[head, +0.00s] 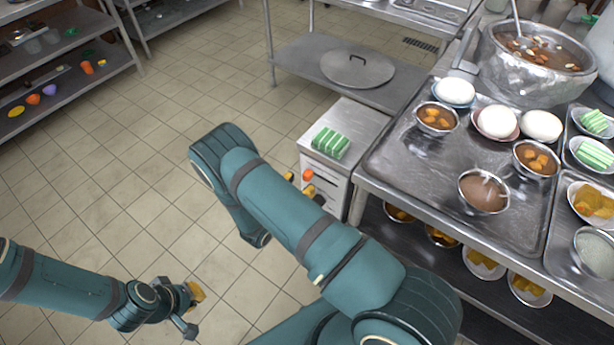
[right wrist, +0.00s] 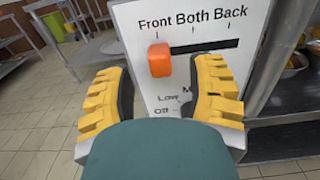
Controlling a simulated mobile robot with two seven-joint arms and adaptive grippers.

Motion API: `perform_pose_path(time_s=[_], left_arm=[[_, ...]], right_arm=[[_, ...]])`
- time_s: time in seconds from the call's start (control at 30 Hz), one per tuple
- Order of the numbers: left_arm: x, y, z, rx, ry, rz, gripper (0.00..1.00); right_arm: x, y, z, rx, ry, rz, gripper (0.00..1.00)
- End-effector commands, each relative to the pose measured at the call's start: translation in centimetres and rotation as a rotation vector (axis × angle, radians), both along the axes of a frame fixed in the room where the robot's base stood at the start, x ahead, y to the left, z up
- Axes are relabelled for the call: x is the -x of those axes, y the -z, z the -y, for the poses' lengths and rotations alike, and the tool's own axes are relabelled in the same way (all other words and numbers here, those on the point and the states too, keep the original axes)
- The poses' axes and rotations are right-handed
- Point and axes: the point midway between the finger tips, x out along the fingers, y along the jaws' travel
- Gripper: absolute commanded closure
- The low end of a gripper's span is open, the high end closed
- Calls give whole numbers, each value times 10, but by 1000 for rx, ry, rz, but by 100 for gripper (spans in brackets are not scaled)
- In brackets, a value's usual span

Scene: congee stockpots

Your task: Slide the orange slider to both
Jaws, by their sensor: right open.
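The orange slider (right wrist: 160,60) is at the left end of a dark horizontal slot in a white panel (right wrist: 190,75), below the mark for "Front". "Both" is at the middle mark and "Back" at the right. In the head view the orange slider (head: 308,175) shows on the metal cabinet's front. My right gripper (right wrist: 162,85) is open, its yellow fingers on either side of the slider and lower in the picture, with no visible contact. My right arm partly hides this gripper in the head view. My left gripper (head: 188,304) is low over the floor, far from the panel; its opening is unclear.
A green-and-white striped block (head: 330,142) lies on the cabinet top (head: 365,130). The steel counter at right holds a tray (head: 405,165) with bowls, and a large pot (head: 530,65). More bowls stand on the shelf below. The tiled floor at left is clear.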

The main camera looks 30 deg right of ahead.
Motion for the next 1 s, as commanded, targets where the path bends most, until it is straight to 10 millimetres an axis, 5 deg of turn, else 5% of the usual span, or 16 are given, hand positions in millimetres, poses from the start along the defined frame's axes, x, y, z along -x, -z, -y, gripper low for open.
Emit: perform_pose_path(time_s=[0.23, 0.67, 0.83, 1.0], left_arm=[[-1, 5, 0, 0, -1, 2, 100], [-1, 5, 0, 0, -1, 3, 100], [-1, 5, 0, 0, -1, 3, 100], [-1, 5, 0, 0, -1, 3, 100]], right_arm=[[-12, 1, 30, -1, 2, 0, 45], [-15, 0, 37, -1, 0, 0, 43], [-15, 0, 37, -1, 0, 0, 100], [-15, 0, 37, -1, 0, 0, 100]])
